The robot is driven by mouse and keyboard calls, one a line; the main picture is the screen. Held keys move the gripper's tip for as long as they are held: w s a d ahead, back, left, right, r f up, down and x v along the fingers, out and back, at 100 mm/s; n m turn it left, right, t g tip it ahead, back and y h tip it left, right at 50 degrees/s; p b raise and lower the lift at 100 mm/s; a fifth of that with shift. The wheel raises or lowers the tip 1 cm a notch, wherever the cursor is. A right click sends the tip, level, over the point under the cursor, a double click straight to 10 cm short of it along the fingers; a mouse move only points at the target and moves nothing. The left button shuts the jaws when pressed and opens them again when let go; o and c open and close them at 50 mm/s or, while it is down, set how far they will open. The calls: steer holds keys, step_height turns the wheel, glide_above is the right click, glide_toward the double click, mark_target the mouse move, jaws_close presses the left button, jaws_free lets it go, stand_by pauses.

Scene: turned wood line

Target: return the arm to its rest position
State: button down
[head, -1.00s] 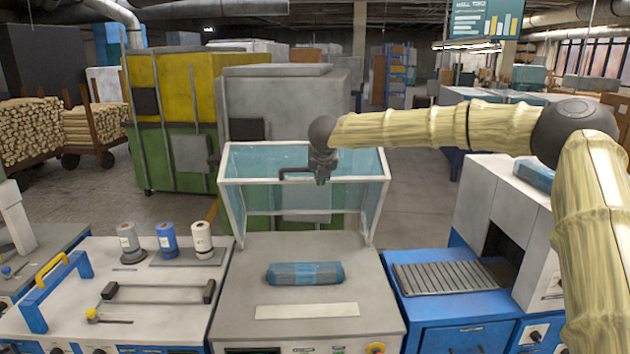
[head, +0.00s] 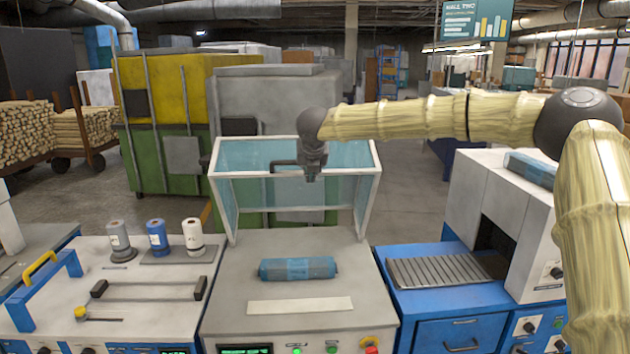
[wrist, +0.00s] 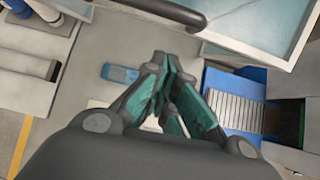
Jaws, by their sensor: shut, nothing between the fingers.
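My gripper (head: 312,172) hangs at the end of my yellowish arm, in front of the clear raised guard of the middle machine. In the wrist view my gripper (wrist: 166,65) has its teal-padded fingers together with nothing between them. A blue and grey wrapped bundle (head: 297,268) lies on the middle machine's grey top, below and apart from my gripper. The bundle also shows in the wrist view (wrist: 119,73), partly hidden by a finger.
The raised guard (head: 228,205) stands at the back of the middle machine. A blue conveyor unit with rollers (head: 440,271) is on the right. The air above the bundle is free.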

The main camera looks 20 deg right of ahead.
step_height(320, 180, up, 6)
steer(key=s+b, duration=0.2)
steer(key=s+a+f+n+g+h, duration=0.1)
steer(key=s+a+f+n, duration=0.2)
steer(key=f, duration=1.1)
steer(key=s+f+n+g+h, duration=0.1)
steer(key=s+f+n+h, duration=0.2)
steer(key=f, duration=1.1)
steer(key=s+a+f+n+y, duration=0.1)
steer(key=s+f+n, duration=0.7)
steer(key=f, duration=0.5)
steer(key=s+f+n, duration=0.5)
steer(key=s+f, duration=0.5)
steer(key=f, duration=0.3)
steer(key=s+a+f+n+g+y+b, duration=0.1)
steer(key=s+a+f+n+y, duration=0.1)
steer(key=s+f+n, duration=0.6)
steer(key=s+a+f+n+g+y+b, duration=0.15)
steer(key=s+f+n, duration=0.3)
steer(key=s, duration=0.65)
steer(key=s+f+n+g+y, duration=0.2)
steer(key=s+n, duration=0.5)
steer(key=s, duration=1.1)
steer(key=shift+a+f+g, duration=0.2)
steer(key=shift+f+g, duration=0.25)
steer(key=shift+g, duration=0.4)
